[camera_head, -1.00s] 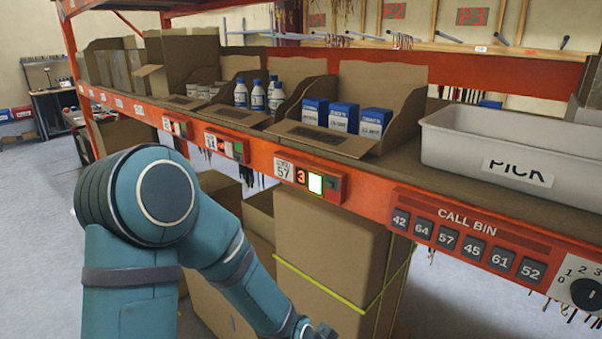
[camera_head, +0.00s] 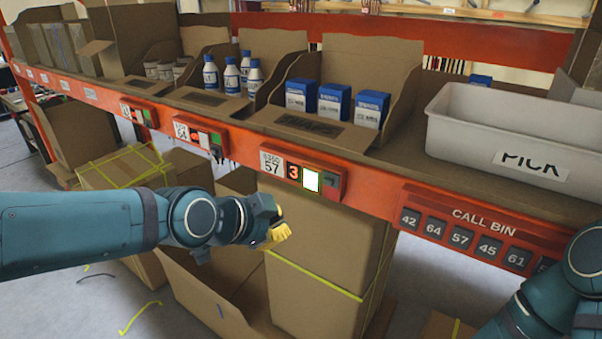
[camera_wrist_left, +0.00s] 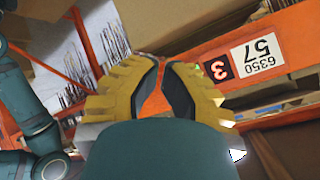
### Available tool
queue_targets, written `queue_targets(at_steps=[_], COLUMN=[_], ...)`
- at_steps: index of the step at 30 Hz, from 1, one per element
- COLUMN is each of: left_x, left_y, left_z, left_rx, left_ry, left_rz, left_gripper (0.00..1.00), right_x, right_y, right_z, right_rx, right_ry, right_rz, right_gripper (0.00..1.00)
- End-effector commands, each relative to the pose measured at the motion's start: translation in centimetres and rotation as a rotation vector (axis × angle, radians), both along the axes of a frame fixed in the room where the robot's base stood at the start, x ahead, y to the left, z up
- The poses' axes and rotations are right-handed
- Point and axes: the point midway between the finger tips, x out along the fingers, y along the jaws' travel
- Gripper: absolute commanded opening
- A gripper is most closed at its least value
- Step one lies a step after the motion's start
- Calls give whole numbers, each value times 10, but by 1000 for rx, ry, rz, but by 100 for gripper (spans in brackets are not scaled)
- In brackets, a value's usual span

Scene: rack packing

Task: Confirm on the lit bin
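My right gripper is out of view.
Unlit-looking units (camera_head: 200,135) stand left along the rail. Large cartons (camera_head: 325,265) stand under the shelf, close to my left gripper. My right arm shows at lower right.

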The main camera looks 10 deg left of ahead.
Motion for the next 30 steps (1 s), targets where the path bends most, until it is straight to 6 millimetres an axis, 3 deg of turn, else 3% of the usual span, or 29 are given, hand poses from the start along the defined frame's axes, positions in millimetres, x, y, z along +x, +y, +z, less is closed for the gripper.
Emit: queue_targets(at_steps=[16, 30], left_x=[5, 60], left_y=[-2, -22], left_z=[3, 3], left_rx=[5, 5], left_ry=[-5, -5], left_rz=[-4, -5], left_gripper=[0, 0], right_x=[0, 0], right_y=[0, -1], right_z=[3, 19], right_rx=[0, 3], right_ry=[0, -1], right_rz=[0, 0], right_gripper=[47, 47])
